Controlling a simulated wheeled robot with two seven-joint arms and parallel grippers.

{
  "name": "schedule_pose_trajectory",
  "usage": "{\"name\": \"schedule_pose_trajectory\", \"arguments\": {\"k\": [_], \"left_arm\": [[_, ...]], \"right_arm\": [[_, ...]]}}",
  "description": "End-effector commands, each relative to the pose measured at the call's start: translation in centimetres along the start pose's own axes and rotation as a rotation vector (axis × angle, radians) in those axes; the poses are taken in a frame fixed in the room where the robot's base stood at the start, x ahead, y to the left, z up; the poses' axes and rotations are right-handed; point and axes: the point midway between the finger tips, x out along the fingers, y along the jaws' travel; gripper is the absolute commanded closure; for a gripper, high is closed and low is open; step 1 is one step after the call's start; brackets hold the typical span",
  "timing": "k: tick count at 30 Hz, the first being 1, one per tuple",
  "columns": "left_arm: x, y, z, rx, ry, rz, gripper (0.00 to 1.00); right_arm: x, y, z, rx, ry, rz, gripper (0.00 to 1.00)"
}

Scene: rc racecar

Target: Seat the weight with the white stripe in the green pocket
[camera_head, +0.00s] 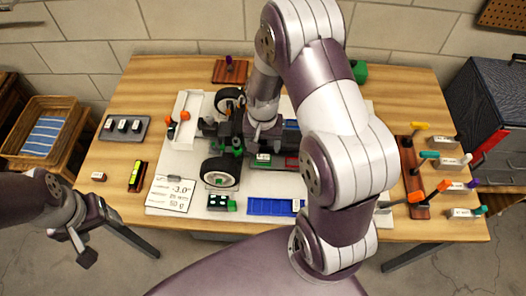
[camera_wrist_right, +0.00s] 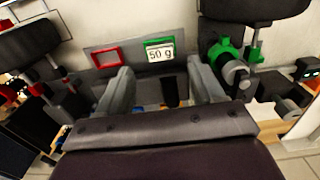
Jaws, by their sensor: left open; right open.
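The green pocket (camera_wrist_right: 146,44) is beside the red pocket (camera_wrist_right: 106,57) on a grey plate on the car. A block labelled "50 g" (camera_wrist_right: 161,51) sits at the green pocket; the label also shows in the head view (camera_head: 263,157). I cannot tell whether this block carries the white stripe, or whether it is fully seated. My right gripper (camera_wrist_right: 165,90) is open, its fingers apart and short of the block, holding nothing visible. In the head view it is over the car. My left gripper (camera_head: 80,243) is open and empty off the table's front left.
A dark tray (camera_head: 112,136) holds several small labelled blocks at left. A small brown block (camera_head: 98,176) lies loose near it. The car's wheels (camera_head: 220,172) flank the work area. A note card (camera_head: 173,196) lies in front. Tools stand in a rack (camera_head: 413,178) at right.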

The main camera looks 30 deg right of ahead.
Motion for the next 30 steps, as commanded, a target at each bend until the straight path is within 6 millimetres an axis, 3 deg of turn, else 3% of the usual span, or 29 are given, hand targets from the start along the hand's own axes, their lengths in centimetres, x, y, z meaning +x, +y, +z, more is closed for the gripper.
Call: {"name": "schedule_pose_trajectory", "arguments": {"k": [3, 10, 16, 18, 21, 30], "left_arm": [[0.0, 0.0, 0.0, 0.000, 0.000, 0.000, 0.33], [0.1, 0.0, 0.0, 0.000, 0.000, 0.000, 0.33], [0.1, 0.0, 0.0, 0.000, 0.000, 0.000, 0.33], [0.1, 0.0, 0.0, 0.000, 0.000, 0.000, 0.33], [0.1, 0.0, 0.0, 0.000, 0.000, 0.000, 0.33], [0.1, 0.0, 0.0, 0.000, 0.000, 0.000, 0.33]], "right_arm": [[-3.1, -0.1, -0.1, 0.000, 0.005, -0.002, 0.33], [-6.7, -0.1, 0.4, -0.024, 0.005, -0.002, 0.33], [-10.7, -0.5, 6.6, -0.379, 0.076, -0.029, 0.33], [-11.3, -0.2, 8.6, -0.487, 0.098, -0.035, 0.33], [-11.7, 0.1, 10.0, -0.566, 0.115, -0.038, 0.33], [-11.6, 0.2, 10.1, -0.574, 0.114, -0.038, 0.33]]}}
